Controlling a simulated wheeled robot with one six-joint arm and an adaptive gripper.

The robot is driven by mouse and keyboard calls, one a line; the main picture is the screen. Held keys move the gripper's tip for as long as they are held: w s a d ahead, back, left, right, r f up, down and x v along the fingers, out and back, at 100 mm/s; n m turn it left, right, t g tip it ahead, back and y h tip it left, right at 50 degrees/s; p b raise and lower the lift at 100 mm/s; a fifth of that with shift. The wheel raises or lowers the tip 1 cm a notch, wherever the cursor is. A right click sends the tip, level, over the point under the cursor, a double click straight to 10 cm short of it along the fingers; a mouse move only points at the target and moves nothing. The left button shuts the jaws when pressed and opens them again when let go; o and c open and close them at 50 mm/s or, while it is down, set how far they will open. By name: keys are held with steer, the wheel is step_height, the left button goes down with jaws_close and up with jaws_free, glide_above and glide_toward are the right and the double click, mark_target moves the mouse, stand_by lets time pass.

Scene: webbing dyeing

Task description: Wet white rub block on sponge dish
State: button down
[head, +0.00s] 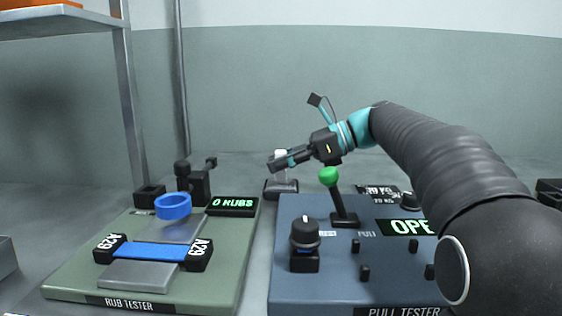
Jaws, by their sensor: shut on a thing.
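The white rub block (280,154) shows as a small pale piece at the tip of my gripper (279,161). My gripper is shut on it, and the fingers cover most of the block. A small dark grey dish (281,188), which looks like the sponge dish, lies just below the fingertips, behind the gap between the two testers. The sponge's surface is hard to make out at this size. I cannot tell whether the block touches it.
The green rub tester (70,285) stands left, with a blue ring (173,206) and blue webbing (150,251) clamped across it. The blue pull tester (335,285) stands right, with a green-knobbed lever (328,177) close to my gripper. A shelf post (130,105) rises at left.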

steer(key=shift+f, duration=0.5)
stand_by(0.7)
steer(key=shift+f+p, duration=0.25)
steer(key=shift+p, duration=0.05)
stand_by(2.1)
step_height(320, 180, up, 3)
steer(key=p, duration=0.3)
steer(key=shift+f, duration=0.1)
steer(key=shift+r, duration=2.3)
